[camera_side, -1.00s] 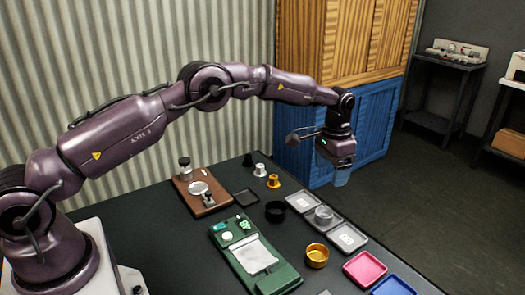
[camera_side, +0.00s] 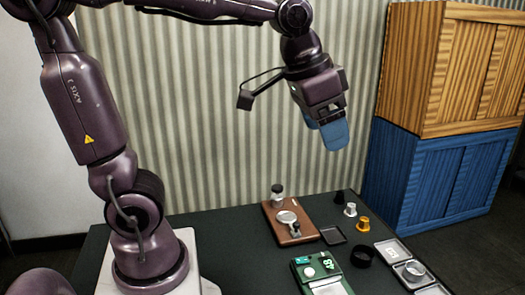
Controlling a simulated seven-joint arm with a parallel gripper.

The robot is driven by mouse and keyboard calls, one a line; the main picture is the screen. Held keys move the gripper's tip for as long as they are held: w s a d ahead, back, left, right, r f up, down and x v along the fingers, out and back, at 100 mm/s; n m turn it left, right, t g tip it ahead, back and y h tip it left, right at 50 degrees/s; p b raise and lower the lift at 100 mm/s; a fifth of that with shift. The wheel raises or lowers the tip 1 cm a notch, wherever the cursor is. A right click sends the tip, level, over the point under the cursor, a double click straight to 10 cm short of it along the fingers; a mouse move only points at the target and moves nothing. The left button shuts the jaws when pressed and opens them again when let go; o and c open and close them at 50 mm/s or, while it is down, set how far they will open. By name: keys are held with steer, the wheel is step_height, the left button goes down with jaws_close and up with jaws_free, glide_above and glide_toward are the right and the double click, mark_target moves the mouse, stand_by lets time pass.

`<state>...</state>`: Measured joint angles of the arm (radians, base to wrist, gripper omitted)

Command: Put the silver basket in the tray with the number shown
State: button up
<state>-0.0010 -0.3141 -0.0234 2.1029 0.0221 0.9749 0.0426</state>
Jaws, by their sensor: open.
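The silver basket (camera_side: 415,269) is a small round metal cup, low at the right of the side view. It sits in the middle one of a row of grey trays. The far tray (camera_side: 380,247) bears a white label with a number too small to read surely. The near tray (camera_side: 430,291) is cut off by the bottom edge. A green device (camera_side: 303,272) has a lit display (camera_side: 326,264) that seems to read 48. My gripper (camera_side: 328,135), with blue fingers, is open and empty, high above the table and well away from the basket.
A brown board (camera_side: 275,233) with a portafilter-like metal part stands behind the green device. A black ring (camera_side: 362,257), a gold piece (camera_side: 363,225), a silver piece (camera_side: 350,210) and a small dark tray (camera_side: 333,235) lie nearby. A blue cabinet (camera_side: 430,175) stands behind right.

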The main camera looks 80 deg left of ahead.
steer(key=s+f+t, duration=0.1)
steer(key=s+f, duration=0.2)
steer(key=s, duration=0.7)
steer(key=shift+a+f+n, duration=0.2)
steer(key=shift+f+n, duration=0.15)
steer(key=shift+n, duration=0.05)
